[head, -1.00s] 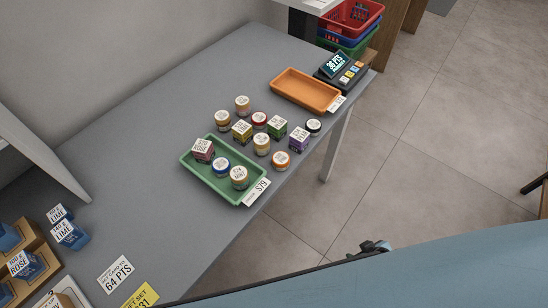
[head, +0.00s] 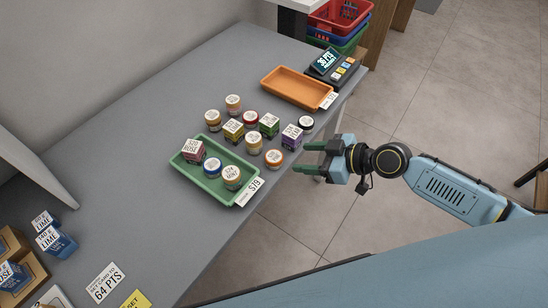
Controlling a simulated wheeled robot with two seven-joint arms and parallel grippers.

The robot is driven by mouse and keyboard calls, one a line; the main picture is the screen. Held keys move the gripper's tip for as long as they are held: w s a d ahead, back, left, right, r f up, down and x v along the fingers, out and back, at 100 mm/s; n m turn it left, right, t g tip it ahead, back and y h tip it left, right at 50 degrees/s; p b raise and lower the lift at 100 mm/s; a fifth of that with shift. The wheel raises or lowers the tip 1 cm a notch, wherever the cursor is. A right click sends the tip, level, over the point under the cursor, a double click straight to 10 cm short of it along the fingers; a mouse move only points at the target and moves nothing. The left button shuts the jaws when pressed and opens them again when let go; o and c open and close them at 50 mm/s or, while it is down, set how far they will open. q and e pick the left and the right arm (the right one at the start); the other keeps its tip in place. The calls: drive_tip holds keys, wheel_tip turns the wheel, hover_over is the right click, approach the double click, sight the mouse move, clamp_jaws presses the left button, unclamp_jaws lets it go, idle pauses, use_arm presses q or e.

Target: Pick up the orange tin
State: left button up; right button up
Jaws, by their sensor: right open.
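The tin that looks most orange (head: 274,158), round with a white label on top, stands on the grey counter just right of the green tray. Other tins with yellowish to tan bands stand near it, so the shades are close. My right gripper (head: 302,157) comes in from the right at the counter's front edge. Its two green fingers are apart and empty, pointing left towards the orange tin with a small gap between. My left gripper is not in view.
The green tray (head: 215,199) holds a pink box and two tins. Several tins and boxes, including a purple box (head: 292,136), crowd behind the orange tin. An orange tray (head: 282,101) and a card terminal (head: 330,68) stand farther back. The counter's left middle is clear.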

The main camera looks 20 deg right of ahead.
sight(282, 159)
drive_tip(key=x, duration=0.9)
drive_tip(key=shift+s+a+f, duration=0.1)
drive_tip(key=shift+s+f, duration=0.05)
drive_tip(key=shift+f, duration=0.15)
drive_tip(key=c, duration=0.7)
